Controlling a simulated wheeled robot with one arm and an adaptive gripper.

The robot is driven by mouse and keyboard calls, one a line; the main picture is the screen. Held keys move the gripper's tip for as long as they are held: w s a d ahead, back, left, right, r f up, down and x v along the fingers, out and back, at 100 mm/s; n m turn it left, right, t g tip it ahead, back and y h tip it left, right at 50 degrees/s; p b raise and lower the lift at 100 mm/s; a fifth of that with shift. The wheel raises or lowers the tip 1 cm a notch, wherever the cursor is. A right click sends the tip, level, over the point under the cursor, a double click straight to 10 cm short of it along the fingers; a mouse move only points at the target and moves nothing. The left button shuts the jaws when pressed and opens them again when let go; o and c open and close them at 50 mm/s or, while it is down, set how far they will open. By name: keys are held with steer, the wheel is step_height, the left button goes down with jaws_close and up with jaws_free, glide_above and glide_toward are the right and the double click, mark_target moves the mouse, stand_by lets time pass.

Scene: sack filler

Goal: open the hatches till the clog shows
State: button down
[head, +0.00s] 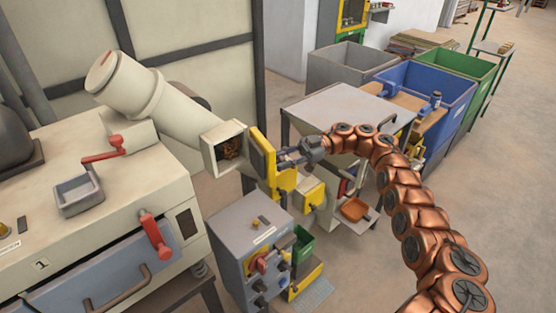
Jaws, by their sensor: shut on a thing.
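A cream slanted duct (165,105) runs down from the upper left. A square hatch opening (229,147) in it stands open, and brown lumpy material (232,149) shows inside. A yellow-framed hatch door (263,152) stands swung out to the right of this opening. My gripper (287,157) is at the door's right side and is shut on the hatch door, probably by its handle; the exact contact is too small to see. A second yellow part (312,192) sits lower on the duct, partly hidden. I cannot tell whether it is a hatch.
A grey control box (249,240) with a red switch stands below the duct. The cream machine (100,200) with red levers fills the left. A grey-topped table (345,105), a blue bin (425,85) and a green bin (470,68) stand behind. Floor at right is clear.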

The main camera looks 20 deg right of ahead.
steer(key=shift+d, duration=0.15)
steer(key=c, duration=1.1)
jaws_free()
steer(key=shift+d, duration=0.15)
steer(key=shift+o, duration=1.2)
steer(key=shift+r, duration=0.35)
step_height(320, 180, up, 9)
steer(key=shift+r, duration=0.2)
